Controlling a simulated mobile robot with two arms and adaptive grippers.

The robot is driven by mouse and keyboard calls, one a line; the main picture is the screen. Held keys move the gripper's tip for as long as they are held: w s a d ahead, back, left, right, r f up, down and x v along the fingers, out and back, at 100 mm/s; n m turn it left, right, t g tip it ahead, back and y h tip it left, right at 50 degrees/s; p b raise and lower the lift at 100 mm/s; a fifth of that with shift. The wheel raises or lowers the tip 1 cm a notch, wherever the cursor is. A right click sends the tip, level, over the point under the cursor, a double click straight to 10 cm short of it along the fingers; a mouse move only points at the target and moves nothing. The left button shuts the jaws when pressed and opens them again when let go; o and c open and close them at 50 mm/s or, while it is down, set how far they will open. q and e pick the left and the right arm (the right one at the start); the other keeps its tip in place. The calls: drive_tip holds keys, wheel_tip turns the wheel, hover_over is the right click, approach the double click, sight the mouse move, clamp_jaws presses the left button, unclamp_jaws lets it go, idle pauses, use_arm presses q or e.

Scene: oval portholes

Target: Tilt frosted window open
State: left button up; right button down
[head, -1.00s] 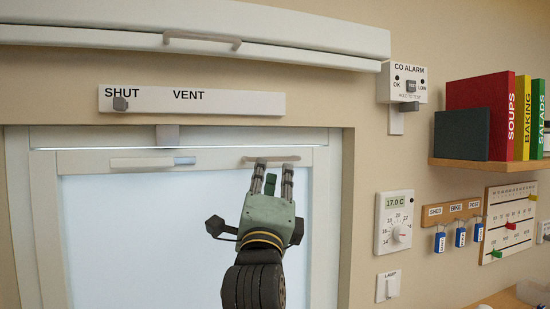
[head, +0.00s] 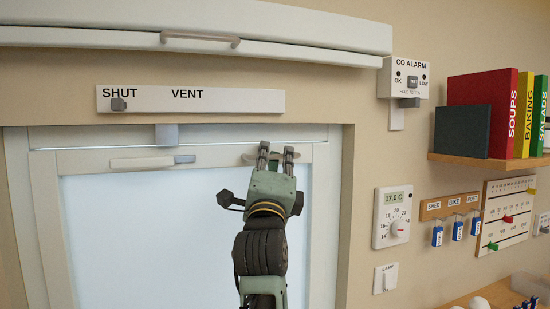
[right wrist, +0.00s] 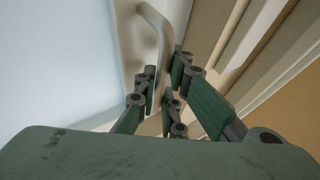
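The frosted window (head: 150,235) is a pale pane in a white frame, closed as far as I can tell. A thin bar handle (head: 249,159) sits on its top rail; in the right wrist view the handle (right wrist: 158,35) runs down between my fingers. My right gripper (head: 277,151) is at this handle with its two fingers spread, one on each side; contact is unclear. The right wrist view also shows the gripper (right wrist: 165,85). A white catch (head: 150,162) lies on the rail further left. My left gripper is out of view.
Above, a SHUT/VENT plate (head: 225,102) has its dark knob (head: 118,104) at SHUT. A white blind box with a handle (head: 200,38) overhangs the window. To the right are a CO alarm (head: 404,80), thermostat (head: 393,217), lamp switch (head: 386,278) and bookshelf (head: 490,162).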

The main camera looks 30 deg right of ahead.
drive_tip(key=shift+f, duration=0.1)
idle(0.3)
drive_tip(key=shift+s+f, duration=0.1)
drive_tip(key=s+a+f+m+h+b, duration=0.1)
drive_tip(key=s+b, duration=0.3)
drive_tip(key=s, duration=0.6)
drive_tip(key=shift+a+f+m+h, duration=0.3)
drive_tip(key=shift+a+m+h, duration=0.3)
drive_tip(key=shift+a+h, duration=0.2)
drive_tip(key=c, duration=2.1)
unclamp_jaws()
drive_tip(key=v, duration=1.2)
drive_tip(key=shift+d+f, duration=0.1)
drive_tip(key=shift+d, duration=0.05)
